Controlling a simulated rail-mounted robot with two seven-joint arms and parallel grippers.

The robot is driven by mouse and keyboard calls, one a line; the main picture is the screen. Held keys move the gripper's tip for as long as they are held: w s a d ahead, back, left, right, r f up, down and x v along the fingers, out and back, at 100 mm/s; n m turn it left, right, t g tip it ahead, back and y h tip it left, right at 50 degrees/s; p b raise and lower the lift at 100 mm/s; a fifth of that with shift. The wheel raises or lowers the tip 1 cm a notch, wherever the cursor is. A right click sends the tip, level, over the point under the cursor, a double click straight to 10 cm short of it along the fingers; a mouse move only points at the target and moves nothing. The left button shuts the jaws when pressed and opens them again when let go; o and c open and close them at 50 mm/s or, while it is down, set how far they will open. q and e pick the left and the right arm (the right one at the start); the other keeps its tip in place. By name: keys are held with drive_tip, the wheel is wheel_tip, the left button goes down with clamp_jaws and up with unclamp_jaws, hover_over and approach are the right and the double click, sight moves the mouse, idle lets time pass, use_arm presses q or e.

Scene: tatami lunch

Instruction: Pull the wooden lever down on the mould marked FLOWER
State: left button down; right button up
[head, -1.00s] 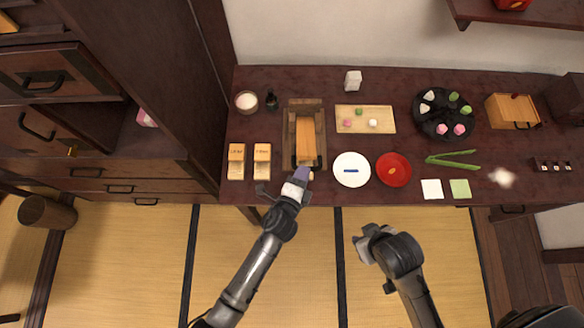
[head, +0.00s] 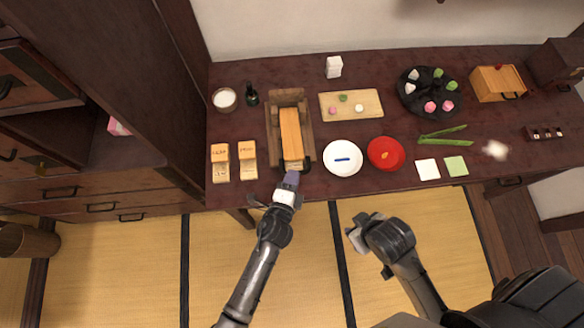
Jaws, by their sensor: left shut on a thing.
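A dark wooden press-like mould (head: 275,122) stands on the counter's left part. A long light-wood lever (head: 291,132) lies along its middle, its near end towards me. Small dark marks on that near end are too small to read. My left gripper (head: 291,179) is at this near end, at the counter's front edge, and is shut on the lever; its fingers partly hide the contact. My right gripper (head: 357,232) hangs over the tatami in front of the counter, away from the mould; its fingertips are not clear.
Two small marked wooden blocks (head: 220,163) stand left of the mould. A white plate (head: 342,158) and a red plate (head: 386,154) are close on its right. A wooden board (head: 351,104) with sweets, a black dish (head: 428,92) and green tongs (head: 445,135) lie farther right.

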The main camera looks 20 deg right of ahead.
use_arm(q)
drive_tip(key=c, duration=1.1)
unclamp_jaws()
drive_tip(key=shift+a, duration=0.1)
drive_tip(key=p+v, duration=0.1)
drive_tip(key=v, duration=1.2)
drive_tip(key=shift+s+a+p, duration=0.2)
drive_tip(key=shift+s+p, duration=0.15)
drive_tip(key=shift+p, duration=0.05)
